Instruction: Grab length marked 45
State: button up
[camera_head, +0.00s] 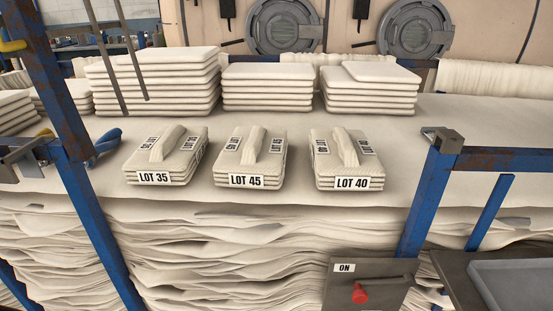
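The length marked LOT 45 (249,162) is a folded cream cloth bundle with a raised strap on top. It lies on the cloth-covered surface in the middle of the row, its label facing me. The bundle marked LOT 35 (166,157) lies to its left. The bundle marked LOT 40 (347,163) lies to its right. The three are apart from one another, with smaller labels on their tops. My gripper is not in view.
Taller folded stacks (268,88) stand behind the row. Blue posts rise at left (88,215) and right (424,200). A dark panel (343,290) with a red knob and an ON label is at the front. A grey tray (520,283) is at lower right.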

aim_at(255, 157)
jog(key=j+z, duration=0.15)
jog(key=j, duration=0.3)
jog(key=k+j+z, duration=0.1)
jog(key=j, duration=0.3)
jog(key=k+j+z, duration=0.15)
jog(key=j, duration=0.3)
jog(key=j+z, duration=0.15)
jog(key=j, duration=0.25)
jog(key=k+j+z, duration=0.15)
jog(key=j, duration=0.25)
jog(key=k+j+z, duration=0.1)
jog(key=j, duration=0.3)
jog(key=i+j+z, duration=0.1)
jog(key=i+j, duration=0.6)
jog(key=i, duration=0.15)
jog(key=i+j, duration=0.15)
jog(key=i, duration=0.2)
